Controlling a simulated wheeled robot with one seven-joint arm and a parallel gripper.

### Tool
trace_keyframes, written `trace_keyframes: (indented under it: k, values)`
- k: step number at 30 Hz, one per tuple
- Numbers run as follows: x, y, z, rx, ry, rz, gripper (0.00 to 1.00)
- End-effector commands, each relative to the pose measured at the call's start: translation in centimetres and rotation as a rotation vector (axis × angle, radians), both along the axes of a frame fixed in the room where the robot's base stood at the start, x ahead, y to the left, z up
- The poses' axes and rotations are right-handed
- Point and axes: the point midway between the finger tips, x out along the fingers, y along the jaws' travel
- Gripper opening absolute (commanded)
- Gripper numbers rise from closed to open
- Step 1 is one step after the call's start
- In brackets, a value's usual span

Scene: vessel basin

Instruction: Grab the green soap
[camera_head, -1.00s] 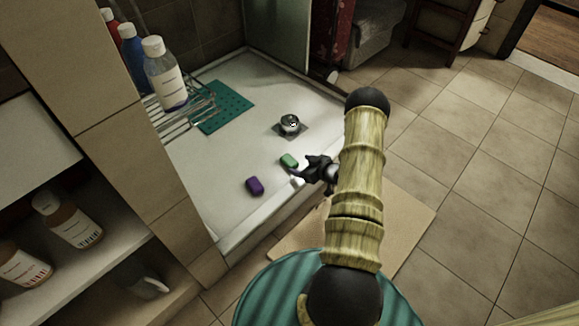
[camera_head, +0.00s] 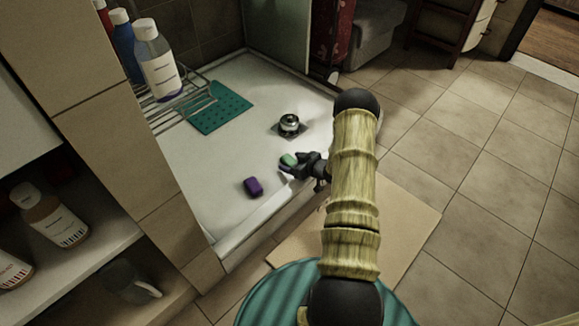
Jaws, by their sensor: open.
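The green soap (camera_head: 288,159) is a small light-green block on the white floor of the shower basin (camera_head: 228,154), near its front edge. My gripper (camera_head: 288,167) is open and reaches in from the right, with its dark fingers right at the soap. The near finger covers part of the soap's lower side. I cannot tell whether the fingers touch it or whether it lies fully between them.
A purple soap (camera_head: 253,187) lies to the left of my gripper. A metal drain (camera_head: 289,125) stands up behind the green soap. A teal mat (camera_head: 221,112) and a wire rack with bottles (camera_head: 158,62) are at the left. The basin's raised rim (camera_head: 262,217) runs along the front.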

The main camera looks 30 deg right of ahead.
Motion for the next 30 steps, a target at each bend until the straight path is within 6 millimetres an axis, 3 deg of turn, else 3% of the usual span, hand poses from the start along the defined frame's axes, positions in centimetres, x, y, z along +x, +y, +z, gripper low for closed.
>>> trace_keyframes:
  k: [17,20,26,30]
  values:
    - [0.31,0.08,-0.10,0.000,0.000,0.000,0.71]
    - [0.29,0.05,-0.10,-0.001,0.000,-0.002,0.57]
    - [0.26,-0.01,-0.11,0.000,0.000,-0.002,0.18]
    - [0.27,-0.03,-0.08,-0.001,0.000,-0.003,0.18]
